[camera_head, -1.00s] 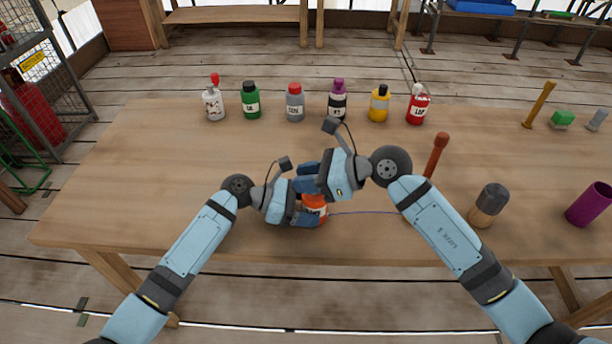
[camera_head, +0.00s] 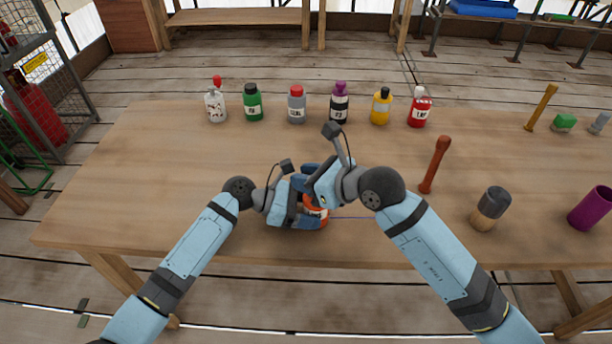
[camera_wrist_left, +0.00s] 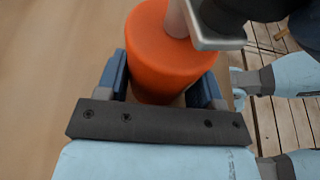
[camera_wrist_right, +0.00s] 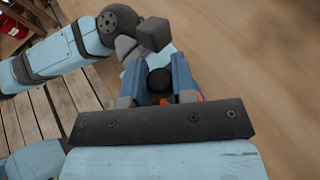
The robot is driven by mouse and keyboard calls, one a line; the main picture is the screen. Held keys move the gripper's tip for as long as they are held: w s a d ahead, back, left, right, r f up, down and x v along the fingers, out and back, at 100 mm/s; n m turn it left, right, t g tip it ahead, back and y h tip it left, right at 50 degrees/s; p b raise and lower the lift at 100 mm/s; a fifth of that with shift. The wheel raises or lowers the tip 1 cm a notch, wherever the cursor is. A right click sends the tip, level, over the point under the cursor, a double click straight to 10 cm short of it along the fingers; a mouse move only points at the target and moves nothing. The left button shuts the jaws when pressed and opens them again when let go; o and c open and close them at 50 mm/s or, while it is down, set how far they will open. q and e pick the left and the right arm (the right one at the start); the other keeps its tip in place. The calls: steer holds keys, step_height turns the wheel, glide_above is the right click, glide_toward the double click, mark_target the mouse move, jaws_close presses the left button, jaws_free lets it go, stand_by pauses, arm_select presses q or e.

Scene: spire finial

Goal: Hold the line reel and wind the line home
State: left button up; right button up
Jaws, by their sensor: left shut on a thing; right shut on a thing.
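The orange line reel (camera_head: 317,212) stands near the table's front edge, partly covered by my grippers. My left gripper (camera_head: 300,205) is shut around its side. In the left wrist view the reel's orange body (camera_wrist_left: 165,55) sits between the fingers, with a pale post and a grey bar at its top. My right gripper (camera_head: 312,186) is above the reel, shut on a dark knob (camera_wrist_right: 160,82), which appears to be the reel's crank knob. A thin purplish line (camera_head: 350,217) runs right from the reel; its far end is hidden behind my right arm.
Several labelled bottles (camera_head: 297,105) stand in a row at the back of the table (camera_head: 150,170). A brown stick (camera_head: 435,165), a dark-topped wooden cylinder (camera_head: 490,208) and a purple cup (camera_head: 592,207) stand to the right. The table's left part is clear.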

steer(key=o, duration=0.9)
steer(key=shift+o, duration=0.2)
steer(key=v, duration=1.2)
